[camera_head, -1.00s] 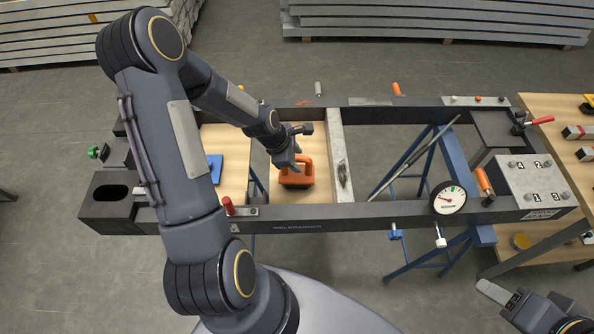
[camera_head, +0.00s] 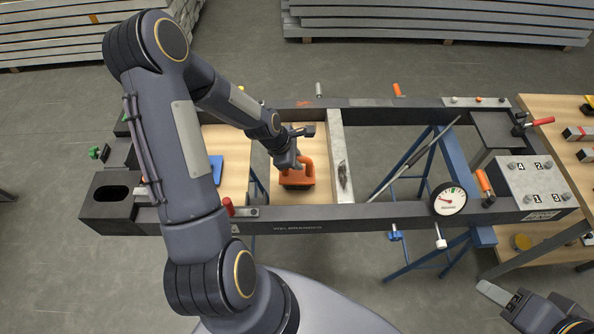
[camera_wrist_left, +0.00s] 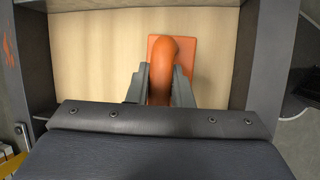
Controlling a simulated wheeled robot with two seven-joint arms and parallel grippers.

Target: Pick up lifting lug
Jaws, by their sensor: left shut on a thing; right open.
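The orange lifting lug (camera_head: 296,180), an orange arched handle on a block, is over the light wooden board inside the dark frame. My left gripper (camera_head: 299,163) reaches down to it from the upper left and is shut on its handle. In the left wrist view the handle (camera_wrist_left: 164,60) is between the two grey fingers (camera_wrist_left: 160,85), with its orange base behind. I cannot tell whether the base touches the board. My right gripper (camera_head: 498,293) is open and empty at the lower right, away from the frame.
The dark frame's front rail (camera_head: 330,217) and a grey crossbar (camera_head: 341,160) border the wooden board. A blue object (camera_head: 215,168) lies left of the lug. A round gauge (camera_head: 449,199) and a numbered plate (camera_head: 533,185) are at the right.

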